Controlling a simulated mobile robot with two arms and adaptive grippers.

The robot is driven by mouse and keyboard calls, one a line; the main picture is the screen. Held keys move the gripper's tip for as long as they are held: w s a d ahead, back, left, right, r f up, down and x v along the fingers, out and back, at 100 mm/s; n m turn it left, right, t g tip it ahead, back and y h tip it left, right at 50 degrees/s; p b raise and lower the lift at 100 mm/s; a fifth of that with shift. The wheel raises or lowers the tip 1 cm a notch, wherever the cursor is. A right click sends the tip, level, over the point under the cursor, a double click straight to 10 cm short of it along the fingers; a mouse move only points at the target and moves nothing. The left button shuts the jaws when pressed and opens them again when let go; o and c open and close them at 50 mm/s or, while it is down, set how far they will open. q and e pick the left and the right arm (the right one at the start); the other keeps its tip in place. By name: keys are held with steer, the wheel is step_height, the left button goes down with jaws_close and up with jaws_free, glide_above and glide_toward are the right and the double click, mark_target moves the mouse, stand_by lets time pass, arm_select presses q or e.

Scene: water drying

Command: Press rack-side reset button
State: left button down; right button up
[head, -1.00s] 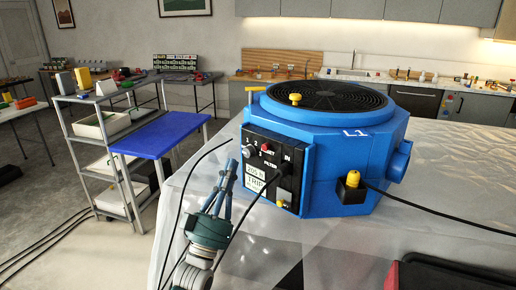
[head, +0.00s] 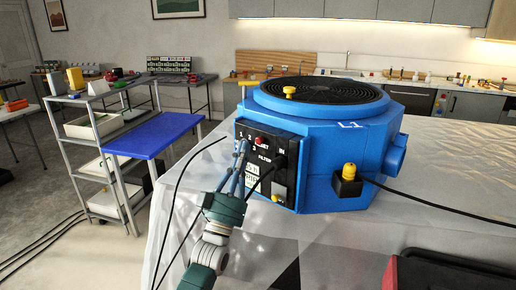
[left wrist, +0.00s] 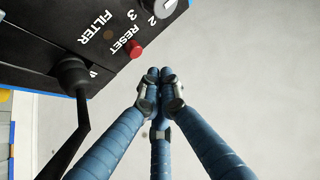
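A blue dryer (head: 340,165) marked L1 stands on the sheet-covered table. Its black control panel (head: 250,132) faces the shelf rack. A red button (head: 261,142) on the panel also shows in the left wrist view (left wrist: 135,49), beside the word RESET. My left gripper (head: 242,146) is in front of the panel, just left of the red button. In the left wrist view its blue fingers (left wrist: 158,75) are drawn together with nothing between them. The tips appear close to the button, right of and below it in that view; contact is not visible. The fingers hide part of the panel. My right gripper is out of view.
A black plug and cable (left wrist: 72,75) come out of the panel close to my left fingers. Another cable leaves a yellow-topped connector (head: 349,172) to the right. A red-and-black case (head: 430,270) is front right.

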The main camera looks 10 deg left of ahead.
arm_select(q)
steer(key=shift+w+d+b, duration=0.35)
steer(key=shift+w+d, duration=0.15)
steer(key=shift+w, duration=0.4)
steer(key=shift+w, duration=0.1)
stand_by(0.8)
steer(key=shift+w+d, duration=0.15)
steer(key=shift+w, duration=0.1)
steer(key=shift+w+d+b, duration=0.25)
steer(key=shift+w+b, duration=0.15)
steer(key=shift+b, duration=0.25)
stand_by(0.5)
steer(key=shift+s+a, duration=0.1)
steer(key=shift+s, duration=0.05)
steer(key=shift+s+a+p, duration=0.35)
steer(key=shift+s+p, duration=0.2)
steer(key=shift+s, duration=0.15)
